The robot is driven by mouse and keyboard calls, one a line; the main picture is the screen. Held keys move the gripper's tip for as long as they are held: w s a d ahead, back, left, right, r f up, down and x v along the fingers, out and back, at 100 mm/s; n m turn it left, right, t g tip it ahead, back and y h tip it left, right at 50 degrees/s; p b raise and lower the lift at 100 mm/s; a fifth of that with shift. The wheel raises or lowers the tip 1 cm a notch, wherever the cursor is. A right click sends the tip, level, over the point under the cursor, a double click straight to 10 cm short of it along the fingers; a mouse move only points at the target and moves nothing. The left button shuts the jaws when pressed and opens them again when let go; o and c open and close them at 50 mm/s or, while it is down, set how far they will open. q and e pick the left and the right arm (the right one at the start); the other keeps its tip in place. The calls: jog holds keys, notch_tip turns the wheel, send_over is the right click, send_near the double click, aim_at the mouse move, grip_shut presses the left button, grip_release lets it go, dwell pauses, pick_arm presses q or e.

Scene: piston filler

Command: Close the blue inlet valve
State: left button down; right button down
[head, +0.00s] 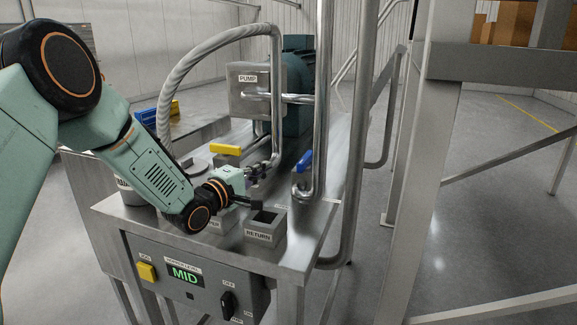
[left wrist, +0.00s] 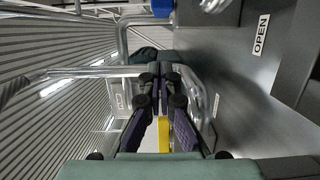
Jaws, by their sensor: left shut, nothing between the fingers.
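The blue inlet valve handle (head: 305,160) stands at the foot of the vertical steel pipe on the right of the metal table. It shows tilted, beside the pipe. In the left wrist view, a blue piece (left wrist: 162,8) at the top edge appears to be this handle, cut off by the frame. My left gripper (head: 258,203) is shut and empty, over the table's front part, to the left of and nearer than the blue handle, apart from it. Its dark fingers (left wrist: 158,80) fill the middle of the left wrist view. My right gripper is in neither view.
A yellow valve handle (head: 225,149) stands behind my left wrist. The RETURN box (head: 265,225) lies just below the gripper. The PUMP box (head: 248,90), hose (head: 165,95) and pipes crowd the back. An OPEN label (left wrist: 261,34) shows on the table surface.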

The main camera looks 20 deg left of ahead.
aim_at(305, 161)
pick_arm(q)
jog(key=w+d+y, duration=0.1)
jog(key=w+d, duration=0.3)
jog(key=d, duration=0.1)
jog(key=shift+d+f+n+p, duration=0.15)
jog(key=shift+d+n+p, duration=0.1)
jog(key=shift+n+p, duration=0.05)
dwell(0.6)
jog(key=shift+s+d+n+y, duration=0.2)
jog(key=shift+n+y, duration=0.2)
jog(key=shift+y, duration=0.2)
jog(key=shift+w+d+y, duration=0.1)
jog(key=shift+y, duration=0.2)
